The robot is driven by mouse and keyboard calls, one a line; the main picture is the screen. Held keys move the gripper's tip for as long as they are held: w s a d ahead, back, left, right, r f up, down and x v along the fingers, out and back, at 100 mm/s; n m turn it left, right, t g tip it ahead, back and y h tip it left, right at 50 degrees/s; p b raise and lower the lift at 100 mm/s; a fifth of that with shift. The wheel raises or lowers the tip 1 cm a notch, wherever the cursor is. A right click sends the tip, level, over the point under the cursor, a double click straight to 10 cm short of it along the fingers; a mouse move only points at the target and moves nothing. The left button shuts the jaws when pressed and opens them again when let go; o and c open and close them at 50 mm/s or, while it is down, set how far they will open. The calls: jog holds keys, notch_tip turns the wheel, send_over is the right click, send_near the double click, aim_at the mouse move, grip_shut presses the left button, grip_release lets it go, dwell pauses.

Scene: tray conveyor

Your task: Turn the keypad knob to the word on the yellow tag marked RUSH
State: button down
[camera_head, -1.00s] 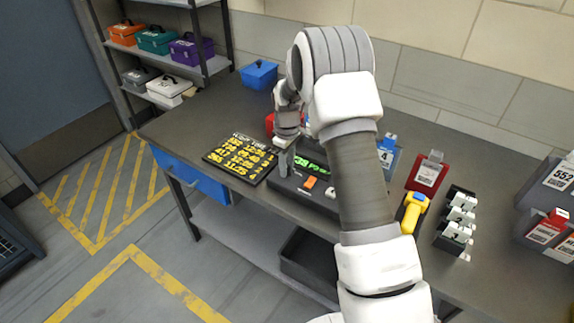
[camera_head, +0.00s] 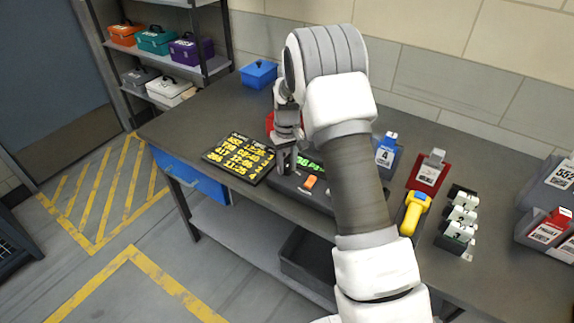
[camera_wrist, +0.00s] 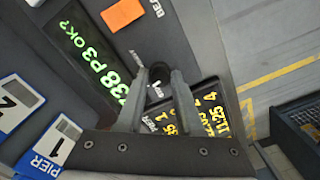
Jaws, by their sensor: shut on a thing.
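The dark keypad (camera_head: 318,193) lies on the bench, with a lit green display and an orange button (camera_head: 309,183). In the wrist view the display (camera_wrist: 90,60) reads "38 P3 OK?" with its start partly hidden, and the orange button (camera_wrist: 122,14) shows above it. My gripper (camera_head: 286,170) is at the keypad's left end. In the wrist view my gripper (camera_wrist: 158,82) is shut on the small dark knob (camera_wrist: 158,70), one finger on each side. Small white lettering by the knob is mostly covered. I cannot make out a yellow tag marked RUSH.
A black board with yellow writing (camera_head: 240,158) lies left of the keypad. A blue tag marked 4 (camera_head: 385,154), a red tagged item (camera_head: 428,174), a yellow scanner (camera_head: 414,212) and a rack of white rolls (camera_head: 458,218) are to the right. A blue box (camera_head: 259,74) stands behind.

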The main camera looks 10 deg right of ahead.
aim_at(287, 167)
jog(key=shift+m, duration=1)
jog(key=c, duration=0.6)
grip_release()
jog(key=shift+o, duration=0.2)
jog(key=shift+r, duration=0.1)
notch_tip(287, 167, up, 17)
jog(key=p, duration=0.1)
jog(key=shift+r, duration=0.15)
